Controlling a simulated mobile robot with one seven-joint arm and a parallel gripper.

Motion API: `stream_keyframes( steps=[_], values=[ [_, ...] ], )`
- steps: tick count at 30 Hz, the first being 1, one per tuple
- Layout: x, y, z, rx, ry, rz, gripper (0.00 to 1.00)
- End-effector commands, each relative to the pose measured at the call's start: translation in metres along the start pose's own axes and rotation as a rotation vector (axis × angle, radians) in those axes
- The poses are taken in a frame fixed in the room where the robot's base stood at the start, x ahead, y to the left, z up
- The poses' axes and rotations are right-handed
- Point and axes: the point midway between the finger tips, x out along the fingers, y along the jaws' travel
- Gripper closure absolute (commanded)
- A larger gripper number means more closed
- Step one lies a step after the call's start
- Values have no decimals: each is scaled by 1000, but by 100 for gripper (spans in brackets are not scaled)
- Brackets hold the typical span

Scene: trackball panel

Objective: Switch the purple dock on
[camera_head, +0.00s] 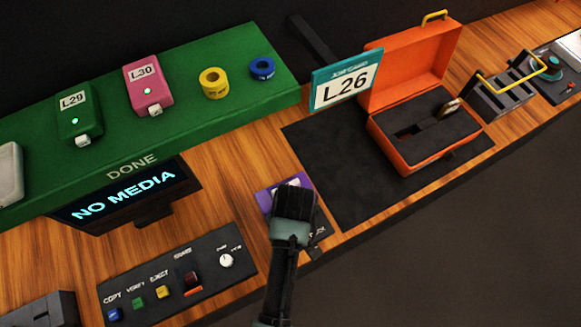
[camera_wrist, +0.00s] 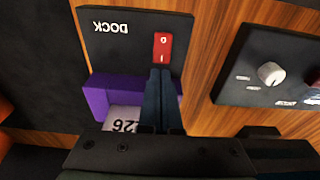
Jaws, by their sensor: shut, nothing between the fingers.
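The purple dock block (camera_head: 264,200) lies on the wooden bench, partly hidden under my gripper (camera_head: 294,203). In the wrist view the purple block (camera_wrist: 98,97) bears a white label ending in 26 and adjoins a black plate (camera_wrist: 110,55) marked DOCK. A red rocker switch (camera_wrist: 163,48) marked O and I sits on that plate. My gripper (camera_wrist: 160,70) is shut and empty, its fingertips at the I end of the rocker. I cannot tell if they touch it. The fingers cover part of the purple block.
A control panel (camera_head: 180,276) with buttons and a knob lies left of my arm. A screen (camera_head: 127,195) reads NO MEDIA. A green shelf (camera_head: 200,118) holds labelled boxes and tape rolls. An open orange case (camera_head: 425,152) and an L26 sign (camera_head: 345,84) stand right.

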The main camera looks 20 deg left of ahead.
Motion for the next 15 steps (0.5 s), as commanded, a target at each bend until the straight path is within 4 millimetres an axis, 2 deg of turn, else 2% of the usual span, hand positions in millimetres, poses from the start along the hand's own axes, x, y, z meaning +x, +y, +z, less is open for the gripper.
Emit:
stream_keyframes(
  steps=[15],
  values=[
    [11,0,2,0,0,0,100]
  ],
)
